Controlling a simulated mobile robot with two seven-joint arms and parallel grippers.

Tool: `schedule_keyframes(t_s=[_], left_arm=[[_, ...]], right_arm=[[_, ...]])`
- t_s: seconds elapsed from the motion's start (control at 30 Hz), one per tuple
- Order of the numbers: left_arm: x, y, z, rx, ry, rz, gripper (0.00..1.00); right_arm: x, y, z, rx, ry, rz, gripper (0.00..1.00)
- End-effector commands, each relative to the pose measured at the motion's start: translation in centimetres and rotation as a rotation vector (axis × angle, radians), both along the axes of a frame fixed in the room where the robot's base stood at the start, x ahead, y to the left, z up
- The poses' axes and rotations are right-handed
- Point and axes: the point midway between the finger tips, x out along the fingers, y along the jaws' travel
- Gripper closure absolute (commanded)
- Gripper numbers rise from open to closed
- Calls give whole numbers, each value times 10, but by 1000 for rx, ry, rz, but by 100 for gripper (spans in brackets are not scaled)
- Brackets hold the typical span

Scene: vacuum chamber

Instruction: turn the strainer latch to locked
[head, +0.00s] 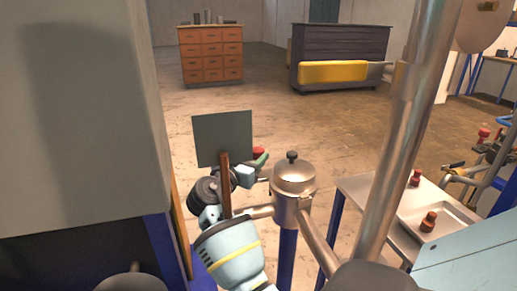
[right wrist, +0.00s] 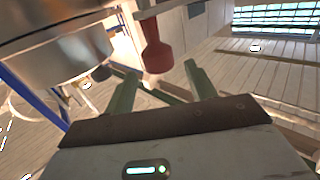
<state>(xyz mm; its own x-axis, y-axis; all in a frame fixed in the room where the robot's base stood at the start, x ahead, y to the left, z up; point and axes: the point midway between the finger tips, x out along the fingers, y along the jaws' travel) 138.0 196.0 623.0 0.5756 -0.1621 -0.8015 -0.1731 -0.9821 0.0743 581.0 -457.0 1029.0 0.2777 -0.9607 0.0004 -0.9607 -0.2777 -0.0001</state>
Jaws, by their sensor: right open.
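The strainer (head: 292,203) is a metal pot with a domed lid and a black knob, joined to metal pipes. In the right wrist view its metal body (right wrist: 60,55) fills the upper left. A red handle, which looks like the latch (right wrist: 155,50), hangs between and beyond the two green fingertips of my right gripper (right wrist: 160,72). A gap shows on each side of it. In the head view my right gripper (head: 257,165) is left of the strainer, and only a bit of red handle (head: 258,151) shows behind its finger. My left gripper is not in view.
A thick metal pipe (head: 405,120) rises right of the strainer. A side table (head: 372,190) beside it carries a tray and red-topped parts. A large grey cabinet wall (head: 80,120) closes off the left. Open floor (head: 300,120) lies behind, before a drawer chest (head: 211,55).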

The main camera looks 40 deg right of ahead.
Motion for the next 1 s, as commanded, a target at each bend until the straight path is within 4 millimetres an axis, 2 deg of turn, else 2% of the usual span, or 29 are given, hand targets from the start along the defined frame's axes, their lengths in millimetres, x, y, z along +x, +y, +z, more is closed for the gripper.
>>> schedule_keyframes(t_s=[0.1,0.3,0.67,1.0], left_arm=[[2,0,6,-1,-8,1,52],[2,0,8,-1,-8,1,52],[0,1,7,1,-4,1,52],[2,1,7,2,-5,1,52]], right_arm=[[4,-18,3,-1,-1,-2,44],[10,-35,2,-1,-1,-1,44],[11,-39,0,0,0,0,46],[11,-39,0,1,0,1,90]])
